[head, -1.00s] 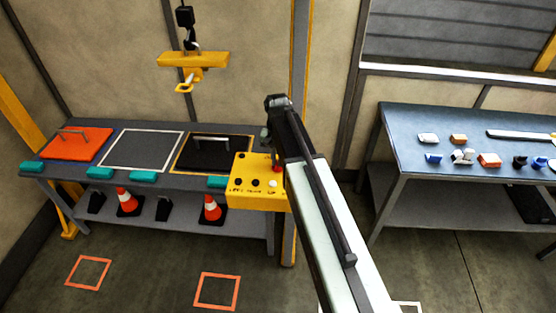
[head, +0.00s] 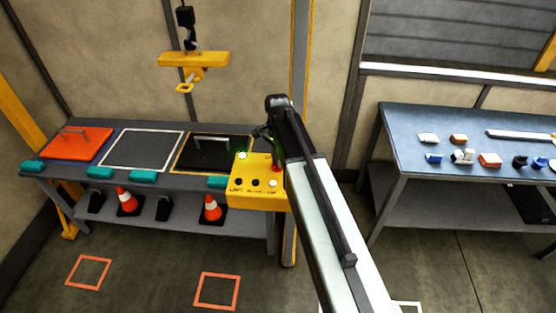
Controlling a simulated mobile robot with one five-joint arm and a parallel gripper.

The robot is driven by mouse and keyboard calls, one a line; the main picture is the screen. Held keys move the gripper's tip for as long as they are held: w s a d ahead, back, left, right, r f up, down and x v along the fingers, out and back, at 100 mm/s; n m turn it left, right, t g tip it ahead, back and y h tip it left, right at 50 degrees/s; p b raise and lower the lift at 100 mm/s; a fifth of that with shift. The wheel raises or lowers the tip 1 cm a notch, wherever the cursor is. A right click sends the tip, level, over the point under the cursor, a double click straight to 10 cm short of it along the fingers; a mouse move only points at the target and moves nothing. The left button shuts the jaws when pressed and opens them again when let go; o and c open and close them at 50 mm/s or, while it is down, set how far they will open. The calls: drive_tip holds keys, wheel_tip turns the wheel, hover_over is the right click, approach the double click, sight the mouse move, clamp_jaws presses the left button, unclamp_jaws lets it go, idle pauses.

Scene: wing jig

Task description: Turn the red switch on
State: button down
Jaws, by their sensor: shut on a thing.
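The yellow control box (head: 245,200) stands at the right end of the left bench, with dark and white buttons on its sloped face. The red switch (head: 277,168) is at its upper right, mostly hidden by my arm. My gripper (head: 265,136) is at the top right of the box, beside the switch. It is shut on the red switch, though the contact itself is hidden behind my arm.
A yellow hoist hook (head: 192,75) hangs above the left bench (head: 95,137). The bench holds an orange plate (head: 66,145) and a black plate (head: 210,154). A blue table (head: 440,120) with small parts is at right. A post rises behind the box.

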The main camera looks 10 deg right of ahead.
drive_tip(key=shift+s, duration=0.1)
idle(0.3)
drive_tip(key=c, duration=1.5)
unclamp_jaws()
wheel_tip(320, 180, up, 8)
drive_tip(key=p, duration=0.8)
drive_tip(key=shift+f, duration=0.1)
